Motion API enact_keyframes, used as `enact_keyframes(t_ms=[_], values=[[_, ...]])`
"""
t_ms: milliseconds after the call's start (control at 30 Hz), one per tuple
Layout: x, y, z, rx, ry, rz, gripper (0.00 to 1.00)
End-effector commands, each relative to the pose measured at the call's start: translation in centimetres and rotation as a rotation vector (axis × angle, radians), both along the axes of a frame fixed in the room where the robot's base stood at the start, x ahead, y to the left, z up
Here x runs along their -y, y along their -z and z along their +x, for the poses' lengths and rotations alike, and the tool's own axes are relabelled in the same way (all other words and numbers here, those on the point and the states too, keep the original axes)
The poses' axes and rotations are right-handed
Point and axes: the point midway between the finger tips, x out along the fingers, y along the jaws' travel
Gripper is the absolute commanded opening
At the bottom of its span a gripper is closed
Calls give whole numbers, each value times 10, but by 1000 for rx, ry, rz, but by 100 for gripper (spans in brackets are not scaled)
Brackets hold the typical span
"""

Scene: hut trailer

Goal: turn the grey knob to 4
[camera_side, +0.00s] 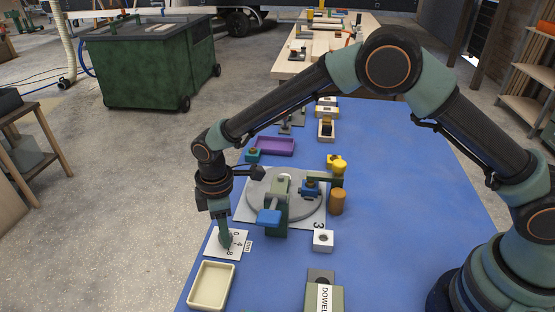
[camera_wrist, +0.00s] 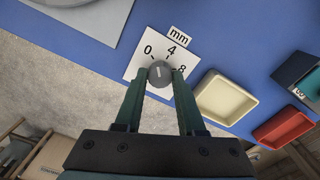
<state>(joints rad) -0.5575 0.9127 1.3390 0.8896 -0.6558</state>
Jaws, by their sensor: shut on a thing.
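The grey knob (camera_wrist: 158,79) is round and sits on a white dial card (camera_wrist: 139,65) marked 0, 4 and 8, with an "mm" label beside the 4. A pale line on the knob's top runs nearly straight up in the wrist view, its upper end toward the gap between 0 and 4; its exact reading is hard to tell. My gripper (camera_wrist: 161,73) is shut on the knob, one finger on each side. In the side view my gripper (camera_side: 226,239) points down at the dial card (camera_side: 239,250) and mostly hides the knob.
A cream tray (camera_side: 211,286) lies just in front of the card. A white block (camera_side: 323,241) is to the right. A red tray (camera_wrist: 282,128) shows in the wrist view.

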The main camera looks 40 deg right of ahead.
Motion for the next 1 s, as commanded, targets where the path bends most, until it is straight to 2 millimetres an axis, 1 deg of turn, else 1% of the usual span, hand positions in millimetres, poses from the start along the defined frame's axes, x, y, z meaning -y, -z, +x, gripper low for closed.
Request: enact_keyframes(t_ms=[200, 500, 700, 1000], values=[[0, -1, 0, -1, 207, -1, 0], [0, -1, 0, -1, 461, -1, 0], [0, -1, 0, -2, 583, -1, 0], [0, -1, 0, -2, 676, -1, 0]])
